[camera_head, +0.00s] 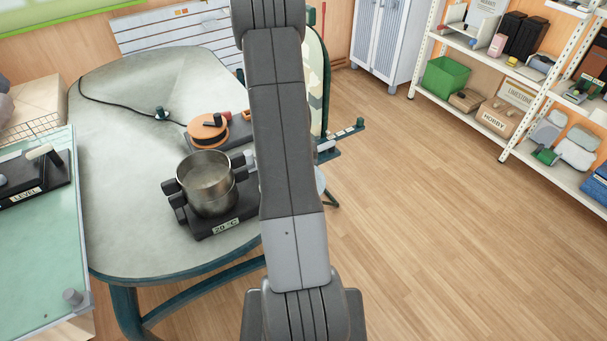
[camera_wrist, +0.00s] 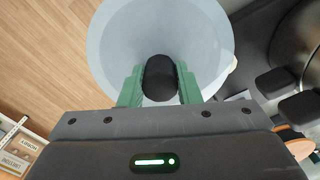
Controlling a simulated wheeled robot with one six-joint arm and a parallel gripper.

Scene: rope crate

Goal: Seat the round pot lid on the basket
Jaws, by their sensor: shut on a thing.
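The round lid (camera_wrist: 112,45) is a pale grey-blue disc with a black knob (camera_wrist: 160,78), seen in the wrist view. My gripper (camera_wrist: 160,88) has its green fingers closed on both sides of the knob. In the head view my arm hides the gripper and most or all of the lid. An open metal pot (camera_head: 207,184) stands in a black holder labelled 20 °C (camera_head: 222,227) on the grey table, left of my arm. Part of the pot (camera_wrist: 303,30) shows at the wrist view's right edge, apart from the lid. I see nothing that is clearly a basket.
An orange reel (camera_head: 207,138) lies behind the pot, and a cable runs over the grey table (camera_head: 130,200). A green-topped bench with a LEVEL stand (camera_head: 35,185) is at left. Shelves (camera_head: 500,70) stand at right. The wooden floor (camera_head: 450,230) between is clear.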

